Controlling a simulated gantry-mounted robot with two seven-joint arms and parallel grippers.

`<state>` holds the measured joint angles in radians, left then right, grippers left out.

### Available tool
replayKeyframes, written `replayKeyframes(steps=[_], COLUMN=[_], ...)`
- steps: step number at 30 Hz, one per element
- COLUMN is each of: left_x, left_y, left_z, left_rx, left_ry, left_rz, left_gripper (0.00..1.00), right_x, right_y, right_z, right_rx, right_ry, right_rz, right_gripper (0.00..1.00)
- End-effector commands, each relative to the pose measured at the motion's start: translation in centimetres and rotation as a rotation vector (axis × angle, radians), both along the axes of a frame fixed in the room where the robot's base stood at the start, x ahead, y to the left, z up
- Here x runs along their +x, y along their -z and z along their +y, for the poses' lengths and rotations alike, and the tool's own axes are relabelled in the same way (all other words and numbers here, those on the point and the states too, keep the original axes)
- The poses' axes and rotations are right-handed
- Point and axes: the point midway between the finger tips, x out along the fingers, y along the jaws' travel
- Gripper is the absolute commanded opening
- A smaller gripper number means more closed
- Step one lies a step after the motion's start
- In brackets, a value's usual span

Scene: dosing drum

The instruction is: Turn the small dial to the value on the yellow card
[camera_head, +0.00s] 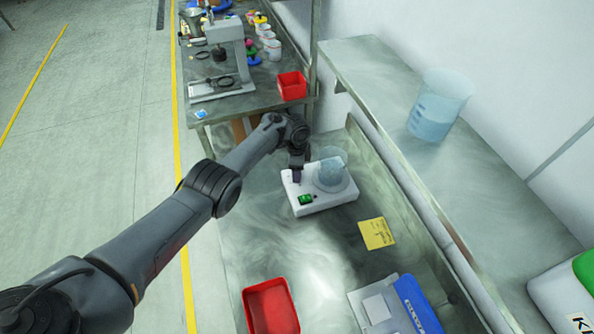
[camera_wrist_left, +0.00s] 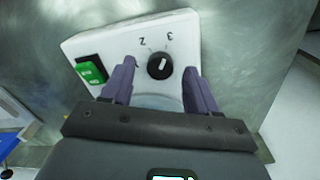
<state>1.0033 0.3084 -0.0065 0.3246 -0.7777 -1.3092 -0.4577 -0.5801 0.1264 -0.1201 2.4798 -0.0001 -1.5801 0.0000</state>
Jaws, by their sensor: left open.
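The white device (camera_head: 330,204) stands on the metal table, with a clear beaker (camera_head: 332,172) on it. Its small black dial (camera_wrist_left: 159,66) shows in the left wrist view, with a white pointer line directed roughly toward the printed 3; a 2 is printed to the left. My left gripper (camera_head: 297,173) is over the device, its open fingers (camera_wrist_left: 160,72) on either side of the dial with gaps showing. I cannot tell whether their tips are level with it. The yellow card (camera_head: 376,233) lies on the table; its writing is too small to read. My right gripper is out of view.
A green switch (camera_wrist_left: 92,70) sits beside the dial. A red bin (camera_head: 271,307) and a blue-and-white device (camera_head: 400,305) stand at the front. A large beaker (camera_head: 438,105) stands on the right ledge. The table around the card is clear.

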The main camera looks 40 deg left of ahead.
Motion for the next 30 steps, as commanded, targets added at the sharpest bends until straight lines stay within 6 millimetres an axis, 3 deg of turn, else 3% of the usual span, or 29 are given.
replayKeyframes(steps=[6, 15, 21, 30], left_x=[0.2, 0.3, 0.3, 0.3], left_y=[-4.2, -8.4, -9.4, -9.5], left_z=[0.2, 0.2, 0.2, 0.2], left_rx=[0.002, 0.000, 0.001, 0.001], left_ry=[0.001, 0.001, 0.000, 0.000], left_rz=[-0.002, -0.001, 0.000, 0.000], left_gripper=[0.59, 0.59, 0.59, 0.59], right_x=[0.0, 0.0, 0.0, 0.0], right_y=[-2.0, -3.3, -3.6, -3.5], right_z=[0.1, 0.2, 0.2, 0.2], right_rx=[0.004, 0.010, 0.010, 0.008], right_ry=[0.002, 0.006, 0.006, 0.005], right_rz=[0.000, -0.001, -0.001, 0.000], right_gripper=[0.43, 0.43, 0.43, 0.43])
